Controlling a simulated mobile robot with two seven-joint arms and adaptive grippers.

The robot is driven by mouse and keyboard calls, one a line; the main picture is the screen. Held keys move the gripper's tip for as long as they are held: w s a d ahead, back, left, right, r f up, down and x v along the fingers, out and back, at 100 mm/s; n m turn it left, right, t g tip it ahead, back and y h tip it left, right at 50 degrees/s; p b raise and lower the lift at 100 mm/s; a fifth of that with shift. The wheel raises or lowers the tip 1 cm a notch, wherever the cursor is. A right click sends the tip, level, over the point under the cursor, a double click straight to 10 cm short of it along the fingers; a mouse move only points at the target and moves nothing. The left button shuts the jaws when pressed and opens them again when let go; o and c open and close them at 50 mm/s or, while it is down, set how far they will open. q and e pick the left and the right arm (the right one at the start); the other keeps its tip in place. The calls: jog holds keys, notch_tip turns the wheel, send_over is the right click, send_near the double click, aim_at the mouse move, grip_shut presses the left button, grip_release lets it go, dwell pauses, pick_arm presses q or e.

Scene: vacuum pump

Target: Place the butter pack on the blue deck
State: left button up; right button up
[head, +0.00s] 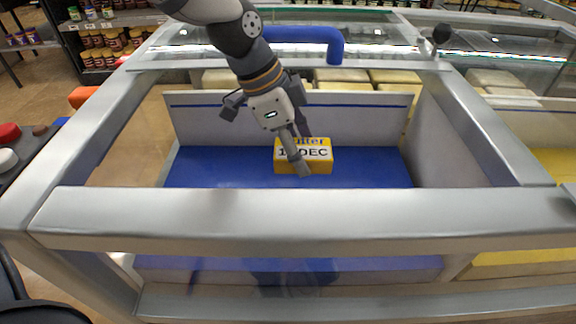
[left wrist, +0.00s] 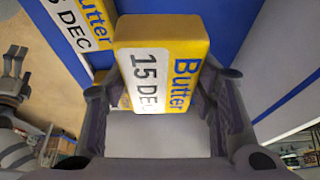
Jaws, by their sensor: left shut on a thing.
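The butter pack (head: 318,166) is a yellow block with a white label reading "15 DEC". In the left wrist view the butter pack (left wrist: 190,40) lies between the two dark fingers. My left gripper (head: 302,152) reaches down from the top in the head view and is shut on the pack; one finger crosses its front. The blue deck (head: 225,168) is the floor of the white-walled case, and the pack appears low over it. I cannot tell whether they touch. My right gripper does not show clearly in either view.
Metal rails (head: 330,217) frame the case in front and at the sides. A blue tube (head: 300,34) stands behind. A second "Butter 15 DEC" label (left wrist: 85,28) shows at the wrist view's upper left. The deck is clear on both sides of the pack.

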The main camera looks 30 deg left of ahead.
aim_at(295, 178)
pick_arm(q)
jog(key=a+f, duration=0.1)
jog(key=f, duration=0.1)
jog(key=w+a+f, duration=0.1)
jog(key=f, duration=0.1)
jog(key=a+f, duration=0.1)
jog(key=f, duration=0.1)
jog(key=shift+w+f, duration=0.25)
jog(key=shift+f, duration=0.3)
jog(key=shift+d, duration=0.1)
jog(key=o, duration=1.5)
jog(key=shift+f, duration=0.1)
jog(key=v, duration=0.7)
jog(key=shift+r, duration=0.35)
